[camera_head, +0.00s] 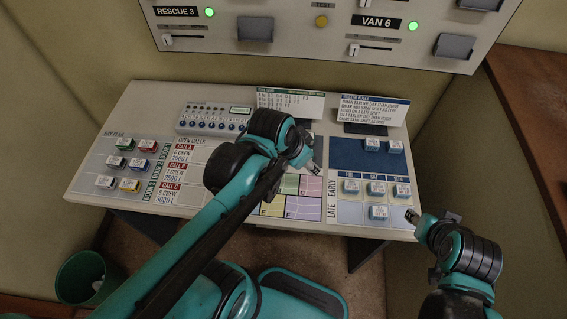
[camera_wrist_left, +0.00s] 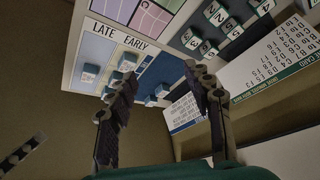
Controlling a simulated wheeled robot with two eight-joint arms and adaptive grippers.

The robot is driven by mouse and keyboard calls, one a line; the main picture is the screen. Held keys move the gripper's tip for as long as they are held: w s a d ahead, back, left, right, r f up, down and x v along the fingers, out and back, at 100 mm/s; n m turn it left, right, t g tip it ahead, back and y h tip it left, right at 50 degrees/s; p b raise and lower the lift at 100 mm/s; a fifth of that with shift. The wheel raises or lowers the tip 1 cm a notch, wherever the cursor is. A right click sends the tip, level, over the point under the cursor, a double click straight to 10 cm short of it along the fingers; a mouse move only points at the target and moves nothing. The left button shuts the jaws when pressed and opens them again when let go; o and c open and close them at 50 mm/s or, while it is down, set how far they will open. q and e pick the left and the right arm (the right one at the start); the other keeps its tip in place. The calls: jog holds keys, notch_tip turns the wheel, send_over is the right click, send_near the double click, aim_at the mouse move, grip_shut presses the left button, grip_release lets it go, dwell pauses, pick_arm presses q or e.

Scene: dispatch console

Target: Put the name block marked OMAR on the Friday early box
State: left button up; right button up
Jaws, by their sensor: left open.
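Small pale-blue name blocks with white tops sit on the roster at the console's right; their lettering is too small to read, so I cannot tell which is OMAR. Two blocks, a left one (camera_head: 372,145) and a right one (camera_head: 396,147), lie on the dark blue area (camera_head: 345,157). Three stand in the early row: left (camera_head: 351,187), middle (camera_head: 377,188), right (camera_head: 402,190). One (camera_head: 378,212) stands in the late row. The left column's early box is covered by its block. My left gripper (camera_head: 310,160) is open and empty above the console, left of the roster; its fingers (camera_wrist_left: 163,75) frame the roster. My right gripper (camera_head: 432,213) looks open, beyond the right edge.
Coloured blocks (camera_head: 130,162) sit at the console's left. A coloured map (camera_head: 304,208) lies left of the roster. An upright panel (camera_head: 300,30) rises behind.

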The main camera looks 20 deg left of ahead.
pick_arm(q)
jog(key=s+a+n+t+y, duration=0.1)
jog(key=s+a+n+t, duration=0.1)
jog(key=s+a+n, duration=0.2)
jog(key=shift+a+r+n+y, duration=0.3)
jog(key=shift+n+y, duration=0.1)
jog(key=shift+n, duration=0.3)
jog(key=shift+f, duration=0.1)
